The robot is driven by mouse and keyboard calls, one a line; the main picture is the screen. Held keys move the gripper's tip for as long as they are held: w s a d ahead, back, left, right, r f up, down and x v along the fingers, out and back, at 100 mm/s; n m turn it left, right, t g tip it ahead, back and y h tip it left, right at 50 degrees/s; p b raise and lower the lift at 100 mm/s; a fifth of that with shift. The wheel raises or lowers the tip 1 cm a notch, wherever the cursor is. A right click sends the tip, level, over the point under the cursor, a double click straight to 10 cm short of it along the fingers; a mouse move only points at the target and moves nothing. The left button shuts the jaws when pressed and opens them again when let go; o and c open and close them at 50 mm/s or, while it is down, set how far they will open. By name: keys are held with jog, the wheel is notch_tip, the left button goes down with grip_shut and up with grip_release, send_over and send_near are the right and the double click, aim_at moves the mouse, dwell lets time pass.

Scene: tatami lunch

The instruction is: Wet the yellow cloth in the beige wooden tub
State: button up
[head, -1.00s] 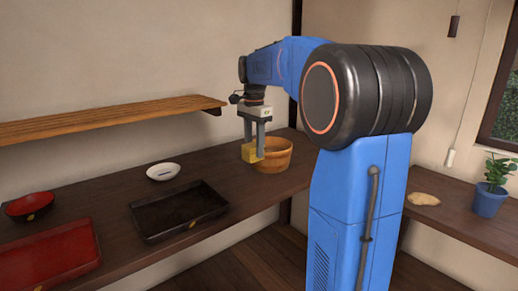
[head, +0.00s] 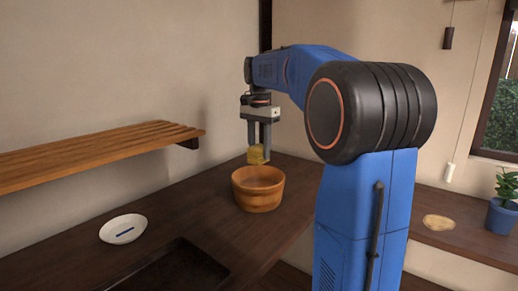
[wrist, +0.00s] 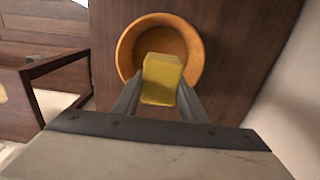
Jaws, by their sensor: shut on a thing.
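My gripper (head: 259,145) is shut on the yellow cloth (head: 257,156), a small folded block that hangs between its fingertips. The cloth also shows in the wrist view (wrist: 163,80). The beige wooden tub (head: 258,196) stands upright on the dark counter. In the head view the cloth is just above the tub's far rim, apart from it. In the wrist view the cloth overlaps the lower part of the tub's opening (wrist: 125,50). I cannot make out water inside the tub.
A white dish (head: 112,232) with a blue mark and a black tray (head: 178,270) are on the counter to the left. A slatted wooden shelf (head: 100,155) juts from the wall above. A potted plant (head: 503,212) and a beige flat thing (head: 438,222) are at right.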

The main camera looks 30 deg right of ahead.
jog(key=shift+f, duration=4.05)
jog(key=shift+r, duration=0.1)
jog(key=shift+r, duration=3.35)
jog(key=shift+r, duration=2)
